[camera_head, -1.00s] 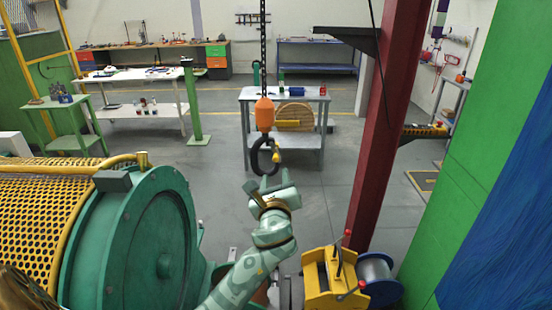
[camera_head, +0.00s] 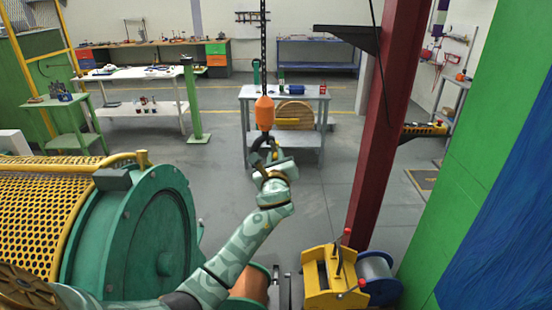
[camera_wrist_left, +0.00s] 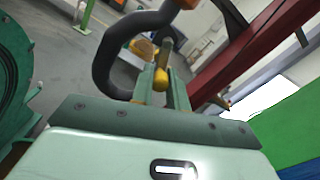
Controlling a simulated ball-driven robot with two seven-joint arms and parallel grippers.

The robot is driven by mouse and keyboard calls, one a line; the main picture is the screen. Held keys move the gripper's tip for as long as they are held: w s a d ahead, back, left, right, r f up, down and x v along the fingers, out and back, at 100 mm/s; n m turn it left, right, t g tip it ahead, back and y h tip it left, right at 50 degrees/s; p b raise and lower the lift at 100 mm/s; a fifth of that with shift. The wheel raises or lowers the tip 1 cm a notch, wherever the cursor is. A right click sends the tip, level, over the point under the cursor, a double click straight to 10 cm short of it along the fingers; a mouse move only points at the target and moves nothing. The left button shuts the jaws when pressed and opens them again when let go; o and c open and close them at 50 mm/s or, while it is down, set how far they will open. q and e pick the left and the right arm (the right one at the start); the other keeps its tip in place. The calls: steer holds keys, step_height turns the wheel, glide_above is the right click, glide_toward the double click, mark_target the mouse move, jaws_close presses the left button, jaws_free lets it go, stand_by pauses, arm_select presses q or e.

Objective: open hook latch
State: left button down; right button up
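The dark hook (camera_wrist_left: 112,60) hangs under an orange hook block (camera_head: 264,113) on a chain. In the left wrist view its curve opens to the right, and its yellow latch (camera_wrist_left: 161,78) shows near the hook's mouth. My left gripper (camera_head: 268,155) is at the hook and hides most of it in the head view. In the left wrist view its two green fingers (camera_wrist_left: 163,88) stand on either side of the yellow latch piece, with little gap. Whether they press on it, I cannot tell. My right gripper is not in view.
A green drum machine with yellow mesh guard (camera_head: 60,215) stands at the left. A dark red column (camera_head: 385,130) and a yellow stand (camera_head: 328,280) with a reel are at the right. A grey table (camera_head: 310,93) is behind the hook. Open floor lies between.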

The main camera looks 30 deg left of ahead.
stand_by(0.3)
arm_select(q)
steer(key=shift+d+n, duration=0.1)
steer(key=shift+n, duration=0.5)
steer(key=shift+w+d+r+n+b, duration=0.25)
steer(key=shift+r+n, duration=0.3)
steer(key=shift+n, duration=1.6)
steer(key=shift+w+d+r+n+b, duration=0.1)
steer(key=shift+d+r+n+b, duration=0.35)
steer(key=shift+n, duration=1.75)
steer(key=shift+w+d+r+n+b, duration=0.2)
steer(key=shift+r+n, duration=0.45)
steer(key=shift+n, duration=1.5)
